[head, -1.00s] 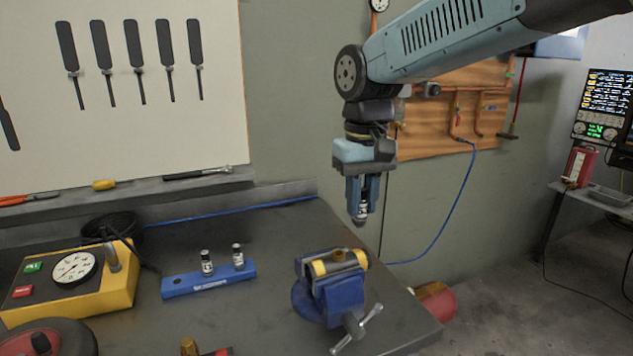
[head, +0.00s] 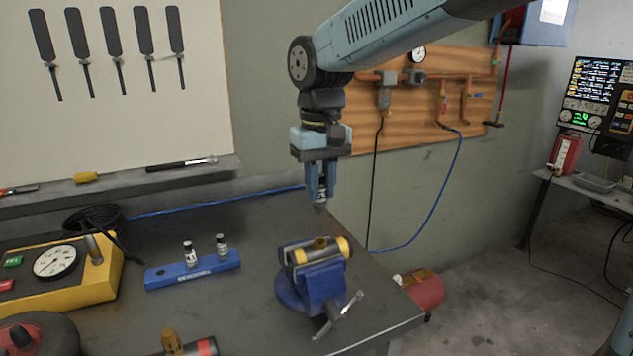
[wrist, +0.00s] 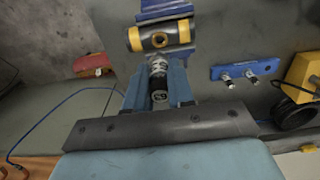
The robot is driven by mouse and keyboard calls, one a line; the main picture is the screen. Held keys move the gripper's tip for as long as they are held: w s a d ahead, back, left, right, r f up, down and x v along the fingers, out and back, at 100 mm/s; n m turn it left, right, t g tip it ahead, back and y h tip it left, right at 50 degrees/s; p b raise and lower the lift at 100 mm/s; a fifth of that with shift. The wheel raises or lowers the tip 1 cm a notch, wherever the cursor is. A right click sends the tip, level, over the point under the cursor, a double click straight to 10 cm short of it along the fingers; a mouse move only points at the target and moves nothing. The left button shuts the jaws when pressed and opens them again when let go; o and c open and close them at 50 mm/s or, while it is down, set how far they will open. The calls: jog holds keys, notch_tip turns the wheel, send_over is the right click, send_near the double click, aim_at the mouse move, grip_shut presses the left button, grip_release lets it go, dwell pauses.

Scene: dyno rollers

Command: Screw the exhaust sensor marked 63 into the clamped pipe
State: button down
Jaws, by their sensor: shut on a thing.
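My gripper (head: 321,188) is shut on the exhaust sensor (wrist: 158,80), which hangs between the fingers; its dark end reads 63 in the wrist view. The port also shows in the wrist view (wrist: 160,40), beyond the sensor's tip.
A blue rack (head: 165,277) with two other sensors (head: 190,254) stands left of the vise. A yellow gauge box (head: 85,283) is farther left. The vise handle (head: 337,316) sticks out at the front. Bench top between rack and vise is clear.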

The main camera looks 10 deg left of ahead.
aim_at(320, 202)
jog(key=shift+f, duration=2.95)
jog(key=shift+f, duration=0.7)
dwell(0.4)
jog(key=m, duration=1.2)
jog(key=shift+m, duration=0.4)
jog(key=m, duration=0.6)
jog(key=shift+d+m, duration=0.1)
jog(key=shift+m, duration=0.2)
jog(key=m, duration=0.6)
jog(key=shift+f, duration=0.1)
jog(key=c, duration=0.9)
grip_release()
